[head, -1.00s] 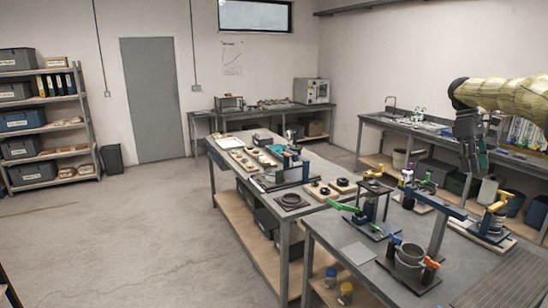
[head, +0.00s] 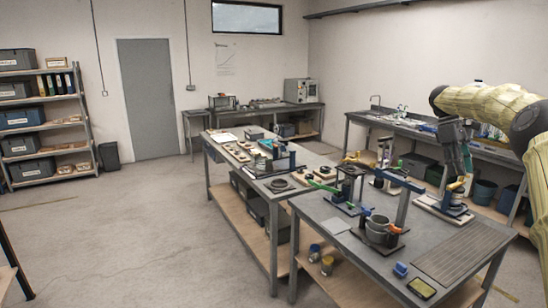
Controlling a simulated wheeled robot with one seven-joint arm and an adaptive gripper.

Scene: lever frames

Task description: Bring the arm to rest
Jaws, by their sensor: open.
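My gripper (head: 459,160) hangs at the end of my yellow-sleeved arm at the right of the head view. It points down above the near workbench (head: 330,228), over its far right part. Its dark fingers show from the side and are open, with nothing seen between them. Below it, a fixture with a yellow-orange lever (head: 456,186) stands on a pale board. The fingertips look close to this lever in the picture, but I cannot tell whether they touch it.
A fixture with a green lever (head: 325,187), a blue upright frame (head: 403,200) and a grey pot with orange clamps (head: 379,225) stand on the near bench. A blue block (head: 400,269) lies near its front edge. Open floor (head: 120,240) is at the left.

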